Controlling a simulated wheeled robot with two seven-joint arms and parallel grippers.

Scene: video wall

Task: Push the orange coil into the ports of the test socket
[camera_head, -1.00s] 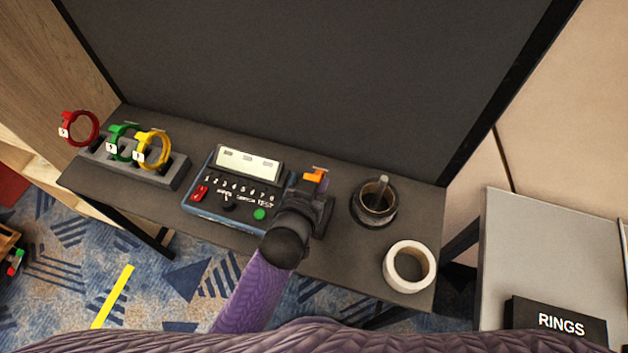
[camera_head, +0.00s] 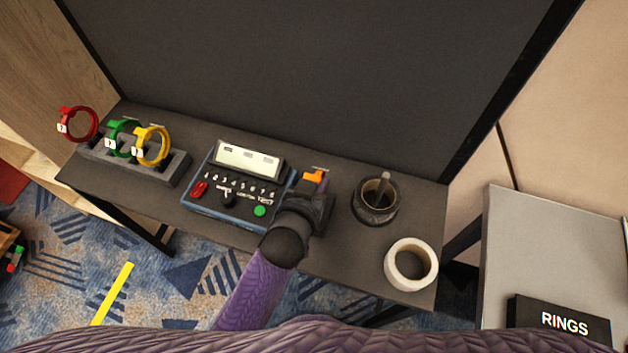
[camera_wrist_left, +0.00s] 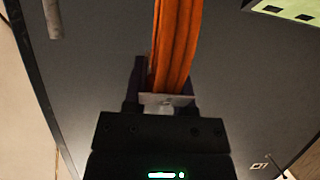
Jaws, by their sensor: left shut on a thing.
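The orange coil (camera_head: 314,177) shows as a small orange patch at the tip of my left gripper (camera_head: 316,188). In the left wrist view the coil (camera_wrist_left: 177,45) rises as a thick orange bundle from between the fingers of my left gripper (camera_wrist_left: 163,90), which is shut on it. The gripper is at the right edge of the tester (camera_head: 228,208), a blue-edged box with a lit screen, numbered positions, a red part and a green button. A label reading TEST is near its right side. The socket's ports and the coil's plug ends are hidden or too small to make out.
A rack (camera_head: 178,168) with red, green and yellow coils stands at the left of the dark table. A black pot (camera_head: 361,213) with a rod in it and a white tape roll (camera_head: 428,278) stand to the right of my gripper. A dark upright panel (camera_head: 320,70) rises behind.

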